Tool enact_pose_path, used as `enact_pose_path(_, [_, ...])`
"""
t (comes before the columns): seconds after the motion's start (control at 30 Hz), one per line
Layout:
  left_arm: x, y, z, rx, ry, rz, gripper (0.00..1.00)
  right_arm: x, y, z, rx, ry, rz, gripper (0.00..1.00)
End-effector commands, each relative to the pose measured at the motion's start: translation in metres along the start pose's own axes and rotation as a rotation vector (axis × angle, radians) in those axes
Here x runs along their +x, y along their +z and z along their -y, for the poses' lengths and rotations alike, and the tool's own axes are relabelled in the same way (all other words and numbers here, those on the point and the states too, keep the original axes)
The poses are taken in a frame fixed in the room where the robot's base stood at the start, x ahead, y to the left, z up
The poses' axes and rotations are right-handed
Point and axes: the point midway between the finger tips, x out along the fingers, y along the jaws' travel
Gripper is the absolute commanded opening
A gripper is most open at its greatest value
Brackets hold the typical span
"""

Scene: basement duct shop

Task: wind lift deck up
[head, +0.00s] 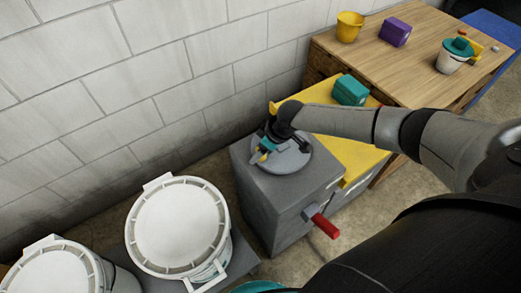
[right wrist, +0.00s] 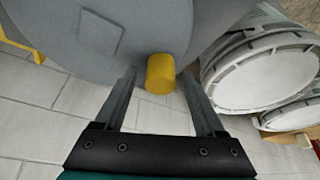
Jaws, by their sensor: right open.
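A grey housing (head: 262,205) stands by the wall with a round grey crank disc (head: 290,158) on its top. A yellow knob (right wrist: 160,74) stands on the disc's edge; it shows as a small bit of yellow in the head view. My right gripper (head: 264,154) is over the disc's left side. In the right wrist view its open fingers (right wrist: 161,88) lie either side of the knob, with gaps on both sides. The yellow lift deck (head: 352,152) adjoins the housing and carries a teal box (head: 350,90). My left gripper is not in view.
A red handle (head: 324,225) sticks out of the housing's front. White lidded drums (head: 177,230) stand at left. A wooden table (head: 410,62) behind the deck holds a yellow bucket (head: 349,27), a purple box (head: 395,32) and a white bucket (head: 450,62).

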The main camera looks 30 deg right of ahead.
Motion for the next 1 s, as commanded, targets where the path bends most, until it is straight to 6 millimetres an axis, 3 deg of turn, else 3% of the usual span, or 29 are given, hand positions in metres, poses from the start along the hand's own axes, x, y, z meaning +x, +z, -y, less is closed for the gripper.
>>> enact_pose_path(0.1, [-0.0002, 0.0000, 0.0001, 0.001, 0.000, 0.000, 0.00, -0.0003, -0.0002, 0.0001, 0.000, 0.000, 0.000, 0.71])
enact_pose_path(0.73, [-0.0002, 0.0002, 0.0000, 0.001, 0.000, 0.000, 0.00, -0.0003, 0.0001, 0.0001, 0.000, 0.000, 0.001, 0.00])
enact_pose_path(1.0, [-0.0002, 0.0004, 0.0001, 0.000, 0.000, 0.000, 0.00, -0.0003, 0.0003, 0.0002, 0.000, 0.000, 0.001, 0.00])
